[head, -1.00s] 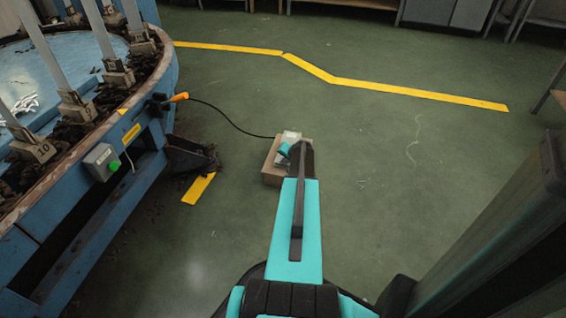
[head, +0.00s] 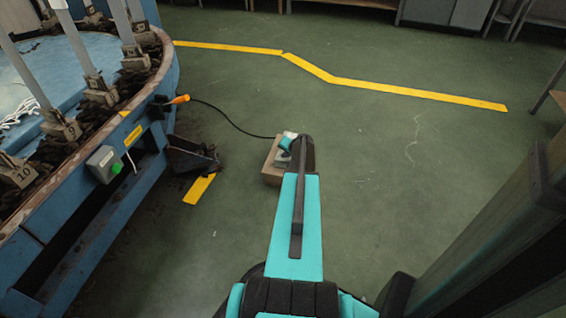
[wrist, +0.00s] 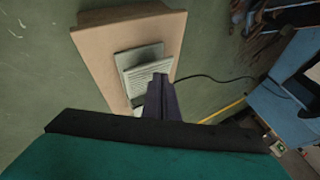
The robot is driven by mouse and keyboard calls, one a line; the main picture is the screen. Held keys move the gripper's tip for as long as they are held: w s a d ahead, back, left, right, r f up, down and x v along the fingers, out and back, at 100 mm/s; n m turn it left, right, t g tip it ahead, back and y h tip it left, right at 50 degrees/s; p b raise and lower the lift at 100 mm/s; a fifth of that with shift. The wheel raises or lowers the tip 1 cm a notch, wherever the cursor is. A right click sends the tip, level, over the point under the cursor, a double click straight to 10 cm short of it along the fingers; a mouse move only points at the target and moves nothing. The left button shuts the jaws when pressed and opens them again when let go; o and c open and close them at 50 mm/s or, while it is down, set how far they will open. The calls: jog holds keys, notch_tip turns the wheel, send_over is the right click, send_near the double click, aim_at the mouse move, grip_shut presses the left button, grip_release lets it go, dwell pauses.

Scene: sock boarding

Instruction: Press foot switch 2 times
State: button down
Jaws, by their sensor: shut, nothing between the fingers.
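The foot switch (wrist: 141,63) is a light grey ribbed pedal on a base, lying on a tan box (wrist: 95,48) on the floor. In the head view the foot switch (head: 282,159) and the box (head: 270,170) are partly hidden by my arm. My gripper (wrist: 162,78) is shut and empty. In the wrist view its dark fingertips overlap the near right corner of the pedal. I cannot tell whether they touch it or hover above it.
A blue round machine (head: 150,95) with numbered posts stands at the left. A black cable (head: 230,122) runs from it to the foot switch. A metal scoop-like chute (head: 192,157) juts out left of the box. Green floor right of the box is clear.

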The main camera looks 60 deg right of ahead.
jog(key=shift+r, duration=0.1)
jog(key=shift+w+d+r+p, duration=0.1)
jog(key=shift+d+r+p, duration=0.1)
jog(key=shift+r+p, duration=0.8)
jog(key=shift+w+d+r+p, duration=0.15)
jog(key=shift+r+p, duration=0.3)
jog(key=shift+r, duration=0.9)
